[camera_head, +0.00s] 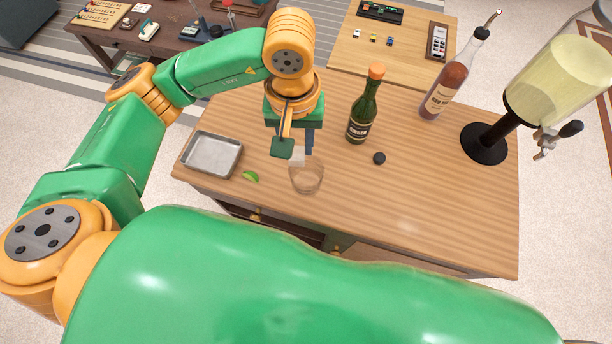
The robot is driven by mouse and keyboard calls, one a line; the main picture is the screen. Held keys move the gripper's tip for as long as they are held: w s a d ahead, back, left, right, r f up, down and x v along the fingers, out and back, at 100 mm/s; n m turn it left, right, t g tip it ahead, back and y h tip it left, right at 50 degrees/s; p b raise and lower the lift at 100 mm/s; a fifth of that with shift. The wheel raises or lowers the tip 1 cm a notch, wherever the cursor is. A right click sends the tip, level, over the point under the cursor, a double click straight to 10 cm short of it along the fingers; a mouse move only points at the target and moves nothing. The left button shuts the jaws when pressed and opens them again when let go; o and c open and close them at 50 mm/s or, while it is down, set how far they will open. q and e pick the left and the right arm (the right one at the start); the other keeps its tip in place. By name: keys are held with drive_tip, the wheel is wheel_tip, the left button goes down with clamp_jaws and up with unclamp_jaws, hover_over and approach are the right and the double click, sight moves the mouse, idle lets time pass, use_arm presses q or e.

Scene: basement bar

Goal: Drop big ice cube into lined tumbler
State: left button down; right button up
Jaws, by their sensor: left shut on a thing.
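My left gripper (295,148) points down over the wooden bar top. It is shut on a pale, clear block, the big ice cube (297,157), which shows faintly between its fingers. The tumbler (306,180) is a clear glass standing just below and slightly right of the fingertips, near the front edge. The cube appears at or above the glass's far rim; the exact height gap cannot be told. The lines on the tumbler are too faint to make out. My right gripper is not in view.
A metal tray (212,154) and a lime wedge (250,176) lie left of the glass. The bar top's front right is clear.

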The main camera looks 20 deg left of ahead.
use_arm(q)
drive_tip(key=shift+c, duration=2.1)
unclamp_jaws()
drive_tip(key=shift+s+r, duration=0.1)
wheel_tip(320, 180, up, 7)
drive_tip(key=shift+r+b, duration=0.1)
drive_tip(key=shift+b, duration=0.3)
